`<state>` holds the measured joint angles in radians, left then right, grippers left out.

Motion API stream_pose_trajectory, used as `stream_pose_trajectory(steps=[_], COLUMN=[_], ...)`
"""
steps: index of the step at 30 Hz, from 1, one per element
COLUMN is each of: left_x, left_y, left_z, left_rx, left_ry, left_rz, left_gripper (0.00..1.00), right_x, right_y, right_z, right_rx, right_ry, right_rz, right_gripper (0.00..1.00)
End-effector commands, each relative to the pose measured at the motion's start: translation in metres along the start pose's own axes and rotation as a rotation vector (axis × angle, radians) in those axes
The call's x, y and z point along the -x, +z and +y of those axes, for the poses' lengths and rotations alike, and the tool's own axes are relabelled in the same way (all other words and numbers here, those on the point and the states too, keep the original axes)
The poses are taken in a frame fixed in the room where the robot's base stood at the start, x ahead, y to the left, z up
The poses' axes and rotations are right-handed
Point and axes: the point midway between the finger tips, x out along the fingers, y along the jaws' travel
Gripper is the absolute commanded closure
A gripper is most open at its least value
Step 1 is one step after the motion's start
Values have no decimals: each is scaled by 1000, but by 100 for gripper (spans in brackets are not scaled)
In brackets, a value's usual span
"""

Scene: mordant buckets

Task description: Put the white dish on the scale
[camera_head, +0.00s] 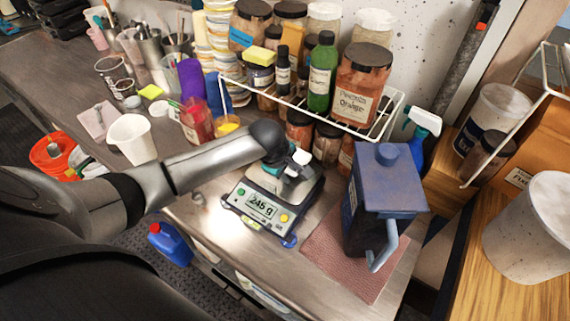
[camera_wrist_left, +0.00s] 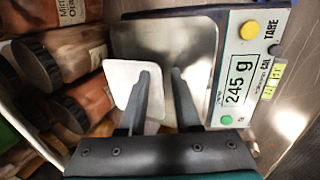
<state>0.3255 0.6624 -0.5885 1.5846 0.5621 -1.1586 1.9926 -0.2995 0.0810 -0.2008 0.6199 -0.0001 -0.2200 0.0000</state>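The white dish (camera_wrist_left: 122,80) is small and squarish. In the left wrist view it overlaps the left part of the scale's metal pan, partly behind one finger; in the head view its white edge (camera_head: 301,157) shows beside my gripper. I cannot tell whether it lies flat on the pan. The scale (camera_head: 264,207) stands on the steel bench; its display (camera_wrist_left: 237,83) reads 245 g. My left gripper (camera_head: 290,172) is over the pan. In the left wrist view its fingers (camera_wrist_left: 162,72) are apart, with bare pan between their tips. My right gripper is not in view.
A wire rack with jars (camera_head: 362,85) stands behind the scale. A blue-grey canister (camera_head: 385,195) on a pink mat (camera_head: 335,265) stands to the right. A white tub (camera_head: 132,138) and cups (camera_head: 197,122) are at left. Bare bench lies left of the scale.

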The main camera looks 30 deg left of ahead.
Motion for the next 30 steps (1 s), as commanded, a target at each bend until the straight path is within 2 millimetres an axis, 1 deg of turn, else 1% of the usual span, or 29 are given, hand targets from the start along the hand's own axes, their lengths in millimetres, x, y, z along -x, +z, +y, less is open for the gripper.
stream_pose_trajectory(steps=[5,12,18,21,24,30], left_x=[23,67,99,110,116,120], left_y=[0,0,0,0,0,0], left_z=[1,2,2,1,1,1], left_rx=[-1,-2,0,1,1,1], left_ry=[3,5,4,4,4,3], left_rz=[-1,-2,-1,-2,-1,-1], left_gripper=[68,68,68,68,68,68], right_x=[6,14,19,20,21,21], right_y=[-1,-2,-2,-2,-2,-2], right_z=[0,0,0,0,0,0], right_rx=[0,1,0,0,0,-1], right_ry=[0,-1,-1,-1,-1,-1], right_rz=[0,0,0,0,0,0], right_gripper=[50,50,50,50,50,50])
